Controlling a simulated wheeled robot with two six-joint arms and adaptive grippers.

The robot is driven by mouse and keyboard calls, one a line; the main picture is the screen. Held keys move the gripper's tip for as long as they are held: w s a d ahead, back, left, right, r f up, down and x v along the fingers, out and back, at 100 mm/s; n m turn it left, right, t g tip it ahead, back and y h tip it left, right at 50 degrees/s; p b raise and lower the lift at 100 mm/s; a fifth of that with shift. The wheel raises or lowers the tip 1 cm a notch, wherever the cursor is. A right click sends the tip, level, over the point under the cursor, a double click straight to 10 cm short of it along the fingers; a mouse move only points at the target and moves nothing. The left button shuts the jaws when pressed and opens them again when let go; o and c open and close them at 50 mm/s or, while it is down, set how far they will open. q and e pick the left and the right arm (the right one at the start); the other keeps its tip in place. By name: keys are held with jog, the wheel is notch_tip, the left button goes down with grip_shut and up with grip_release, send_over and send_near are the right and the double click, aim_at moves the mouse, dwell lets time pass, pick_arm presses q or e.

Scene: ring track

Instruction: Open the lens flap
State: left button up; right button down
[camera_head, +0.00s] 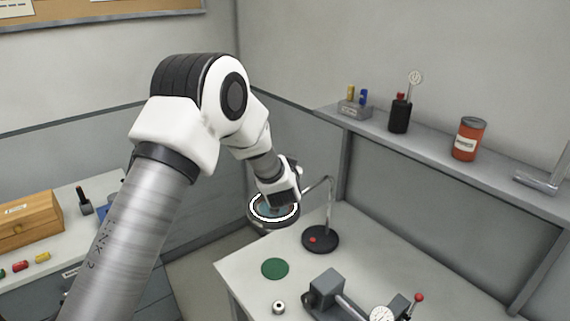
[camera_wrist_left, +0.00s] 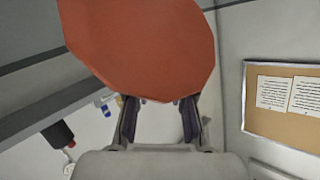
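The magnifier lamp (camera_head: 249,217) has a round head with a white ring and a bluish lens, on a curved stem from a dark round base (camera_head: 320,239). My left gripper (camera_head: 284,193) is right at the lens head in the head view and covers part of it. In the left wrist view a large orange-red disc (camera_wrist_left: 145,45), perhaps the flap, fills the upper middle. My left gripper's fingers (camera_wrist_left: 159,103) stand apart at the disc's lower edge. Whether they touch it cannot be told. My right gripper is not in view.
The white table (camera_head: 245,290) holds a green disc (camera_head: 275,268), a small metal ring (camera_head: 279,307) and a fixture with a dial (camera_head: 381,314). A shelf at right carries an orange can (camera_head: 468,139) and a dark bottle (camera_head: 400,115). A wooden box (camera_head: 28,219) stands at left.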

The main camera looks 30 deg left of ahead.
pick_arm(q)
jog(key=o, duration=0.4)
jog(key=shift+s+d+f, duration=0.1)
jog(key=shift+d+f, duration=0.05)
jog(key=shift+f, duration=0.25)
jog(key=shift+s+d+f, duration=0.1)
jog(key=shift+d+f, duration=0.05)
jog(key=shift+f, duration=0.25)
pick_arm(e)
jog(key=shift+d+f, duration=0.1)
pick_arm(q)
jog(key=shift+w+d, duration=0.2)
jog(key=shift+w, duration=0.15)
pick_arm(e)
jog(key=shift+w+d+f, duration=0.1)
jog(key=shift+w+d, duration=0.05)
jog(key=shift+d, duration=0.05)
pick_arm(q)
jog(key=shift+a+r, duration=0.1)
jog(key=shift+a, duration=0.15)
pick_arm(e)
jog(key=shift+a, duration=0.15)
